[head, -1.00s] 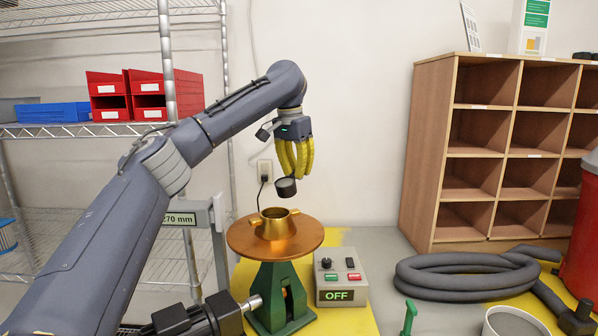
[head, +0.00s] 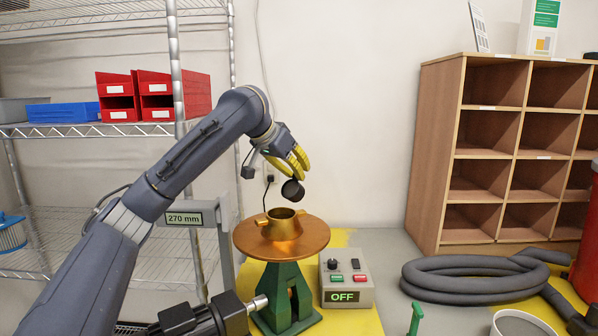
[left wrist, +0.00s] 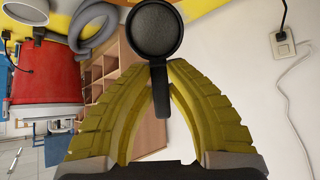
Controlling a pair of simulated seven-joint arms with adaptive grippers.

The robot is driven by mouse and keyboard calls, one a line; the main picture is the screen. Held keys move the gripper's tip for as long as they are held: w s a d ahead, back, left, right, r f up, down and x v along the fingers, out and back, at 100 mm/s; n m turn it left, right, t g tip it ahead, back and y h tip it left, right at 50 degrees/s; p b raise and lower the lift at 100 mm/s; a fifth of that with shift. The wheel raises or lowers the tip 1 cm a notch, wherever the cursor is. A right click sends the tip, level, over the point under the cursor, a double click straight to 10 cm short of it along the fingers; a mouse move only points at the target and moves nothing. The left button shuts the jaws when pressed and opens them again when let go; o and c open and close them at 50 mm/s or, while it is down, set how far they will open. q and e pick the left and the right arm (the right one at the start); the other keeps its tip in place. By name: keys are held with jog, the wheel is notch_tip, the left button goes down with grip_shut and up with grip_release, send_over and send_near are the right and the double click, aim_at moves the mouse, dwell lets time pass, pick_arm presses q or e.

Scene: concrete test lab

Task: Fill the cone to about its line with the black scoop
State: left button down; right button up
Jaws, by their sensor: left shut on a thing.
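My left gripper (head: 292,165), with yellow ribbed fingers, is shut on the handle of the black scoop (head: 292,191). The scoop is tilted and hangs just above and slightly right of the brass cone (head: 281,224), apart from it. The cone stands upright in the middle of the round copper-coloured table (head: 315,238) on a green stand. In the left wrist view the scoop's round cup (left wrist: 155,28) lies beyond the fingertips, its handle between them. I cannot tell whether it holds material. The cone's inside and line are hidden. My right gripper is out of view.
A grey control box (head: 346,279) reading OFF stands right of the green stand. A coiled grey hose (head: 470,275) and a white bucket (head: 515,322) are further right. Wire shelving with red bins (head: 155,95) is at left, a wooden pigeonhole cabinet (head: 435,150) at right.

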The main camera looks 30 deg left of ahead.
pick_arm(q)
jog(key=shift+s+a+t+h, duration=0.15)
jog(key=shift+s+t+h, duration=0.15)
jog(key=shift+s+t, duration=0.5)
jog(key=shift+s+a+t+h, duration=0.15)
jog(key=shift+s+t+h, duration=0.25)
jog(key=shift+t, duration=0.7)
jog(key=shift+s+a+f+t+h, duration=0.15)
jog(key=shift+s+f+t+h, duration=0.1)
jog(key=shift+s+t, duration=0.75)
jog(key=shift+s+a+f+t+h, duration=0.25)
jog(key=shift+s+t, duration=0.35)
jog(key=shift+t, duration=0.8)
jog(key=shift+s+a+f+t+h, duration=0.1)
jog(key=shift+s+f+t+h, duration=0.15)
jog(key=shift+s+t, duration=0.75)
jog(key=shift+t, duration=0.4)
jog(key=shift+w, duration=0.1)
